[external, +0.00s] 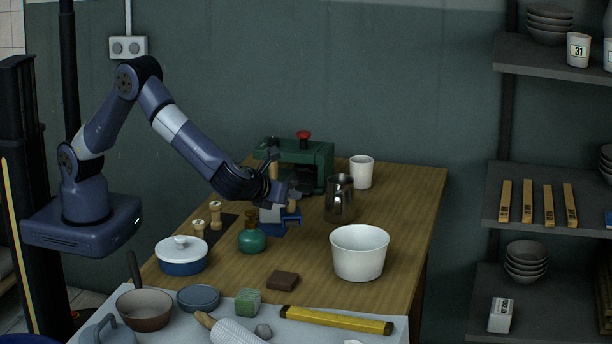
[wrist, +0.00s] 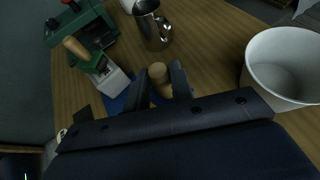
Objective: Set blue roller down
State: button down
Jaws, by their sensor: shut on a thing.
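My gripper (external: 290,192) is over the far middle of the wooden table. It is shut on the blue roller (external: 291,220), whose wooden handle points up between the fingers. In the wrist view the gripper's fingers (wrist: 166,74) close around the wooden handle (wrist: 158,71), and the roller's blue part is mostly hidden. A flat blue mat (external: 273,231) lies under and beside the roller. I cannot tell whether the roller touches it. A white block-like tool with a wooden handle (wrist: 112,80) stands on the mat, just left of my gripper.
A green machine with a red knob (external: 304,158) stands behind. A metal pitcher (external: 340,199) and white cup (external: 361,172) are to the right, a large white bowl (external: 359,253) at front right.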

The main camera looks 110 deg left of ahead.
aim_at(287, 223)
notch_tip(287, 223, down, 7)
jog(key=shift+r, duration=0.1)
dwell(0.3)
jog(key=shift+s+f+b, duration=0.1)
jog(key=shift+f+b, duration=0.35)
jog(key=shift+f, duration=0.25)
jog(key=c, duration=1.5)
grip_release()
jog(key=shift+f, duration=0.1)
jog(key=shift+o, duration=1.3)
jog(key=shift+r, duration=0.3)
